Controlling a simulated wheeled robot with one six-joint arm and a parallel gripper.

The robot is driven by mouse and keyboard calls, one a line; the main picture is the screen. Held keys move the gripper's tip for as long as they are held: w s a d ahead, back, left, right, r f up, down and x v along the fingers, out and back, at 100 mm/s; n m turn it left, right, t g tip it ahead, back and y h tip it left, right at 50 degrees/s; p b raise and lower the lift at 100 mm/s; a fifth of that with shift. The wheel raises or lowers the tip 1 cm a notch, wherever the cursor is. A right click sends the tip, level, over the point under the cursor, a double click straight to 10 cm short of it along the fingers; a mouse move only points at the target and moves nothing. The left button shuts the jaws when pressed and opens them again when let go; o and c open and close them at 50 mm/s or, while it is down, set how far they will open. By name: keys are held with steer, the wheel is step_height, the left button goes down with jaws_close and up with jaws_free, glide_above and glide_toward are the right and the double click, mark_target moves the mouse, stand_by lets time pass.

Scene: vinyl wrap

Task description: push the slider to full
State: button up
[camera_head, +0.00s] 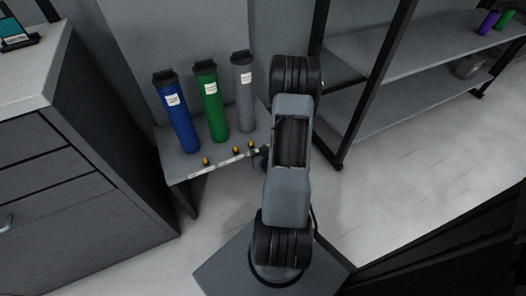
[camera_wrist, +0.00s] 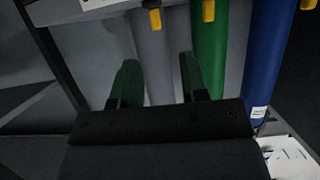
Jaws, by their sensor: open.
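Three upright rolls stand on a small grey table: blue (camera_head: 178,112), green (camera_head: 211,102) and grey (camera_head: 243,92). Along the table's front edge are small yellow sliders, the left one (camera_head: 205,162), the middle one (camera_head: 236,151) and the right one (camera_head: 251,143), by white label strips. In the wrist view the picture is turned over, with yellow sliders by the grey roll (camera_wrist: 154,18), green roll (camera_wrist: 208,10) and blue roll (camera_wrist: 308,4). My gripper (camera_wrist: 158,62) is open and empty, its fingers lined up with the grey roll. In the head view my arm mostly hides the gripper.
A grey drawer cabinet (camera_head: 60,150) stands at the left. A black-framed shelf (camera_head: 400,100) stands at the right, close to my arm, with purple and green rolls (camera_head: 488,22) at its far end. The floor (camera_head: 390,190) on the right is clear.

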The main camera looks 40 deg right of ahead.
steer(key=shift+p+v, duration=2)
steer(key=shift+p, duration=0.1)
steer(key=w+a+r+n+g+y+p, duration=0.1)
steer(key=w+a+r+n+g+p, duration=0.2)
steer(key=r+p, duration=0.85)
steer(key=w+a+r+g+p, duration=0.25)
steer(key=w+r+p, duration=0.25)
steer(key=r, duration=1.4)
steer(key=s+a+r+g+y+p, duration=0.1)
steer(key=s+a+r+p, duration=0.4)
steer(key=r, duration=0.6)
steer(key=s+a+r+g+y+p, duration=0.2)
steer(key=s+a+r+p, duration=0.3)
steer(key=a+r, duration=0.5)
step_height(320, 180, up, 2)
steer(key=shift+s+a+r+n+g, duration=0.15)
steer(key=shift+s+a+n+g, duration=0.1)
steer(key=shift+s+n+g, duration=0.15)
